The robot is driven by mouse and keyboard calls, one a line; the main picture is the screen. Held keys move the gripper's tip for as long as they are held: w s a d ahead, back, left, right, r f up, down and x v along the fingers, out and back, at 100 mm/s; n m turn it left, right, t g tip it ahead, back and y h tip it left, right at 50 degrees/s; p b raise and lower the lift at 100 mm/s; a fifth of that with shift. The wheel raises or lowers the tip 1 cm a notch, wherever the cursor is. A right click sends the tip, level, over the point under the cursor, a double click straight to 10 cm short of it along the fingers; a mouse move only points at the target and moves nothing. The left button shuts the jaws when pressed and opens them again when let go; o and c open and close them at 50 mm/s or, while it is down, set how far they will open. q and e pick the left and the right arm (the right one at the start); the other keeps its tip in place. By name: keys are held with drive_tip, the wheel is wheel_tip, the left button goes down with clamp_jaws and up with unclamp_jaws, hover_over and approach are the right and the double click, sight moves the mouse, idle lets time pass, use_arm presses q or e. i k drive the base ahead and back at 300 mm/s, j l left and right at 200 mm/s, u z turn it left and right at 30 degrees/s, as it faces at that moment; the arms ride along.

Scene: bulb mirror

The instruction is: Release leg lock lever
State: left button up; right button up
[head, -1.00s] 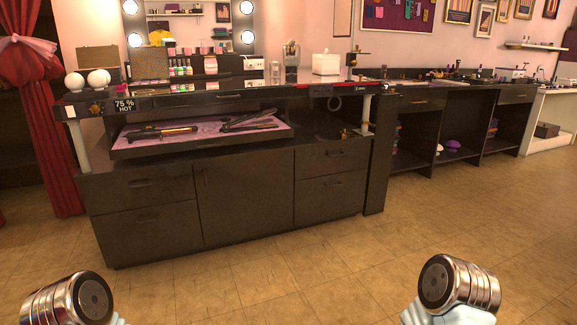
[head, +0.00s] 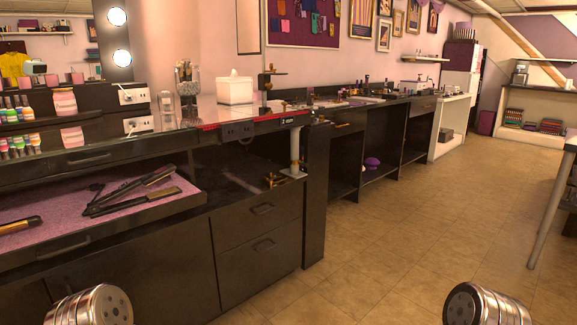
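A pale metal leg (head: 295,148) stands upright under the right end of the black, red-edged counter top (head: 265,122). A small brass fitting (head: 286,178) sits at the foot of this leg, on the lower cabinet top. It may include the leg lock lever, but it is too small to tell its shape or position. Only silver cylindrical parts of my two arms show at the bottom edge, on the left and on the right. Neither gripper's fingers are in view, and nothing of mine is near the leg.
An open drawer (head: 75,240) with a purple lining holds hair irons (head: 135,190), left of the leg. A white tissue box (head: 235,90) and a brass stand (head: 268,82) are on the counter. Tiled floor (head: 400,250) is clear to the right. A table leg (head: 548,215) stands far right.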

sight(295, 162)
drive_tip(key=i+j+u, duration=0.1)
drive_tip(key=i+l+u, duration=0.15)
drive_tip(key=i+u, duration=0.2)
drive_tip(key=u, duration=0.15)
drive_tip(key=i+l+u, duration=0.25)
drive_tip(key=u, duration=0.25)
drive_tip(key=i+l, duration=0.2)
drive_tip(key=l, duration=0.2)
drive_tip(key=i+l+u, duration=0.1)
drive_tip(key=i+l, duration=0.15)
drive_tip(key=l, duration=0.15)
drive_tip(key=i+l, duration=0.2)
drive_tip(key=l, duration=0.2)
drive_tip(key=u, duration=0.05)
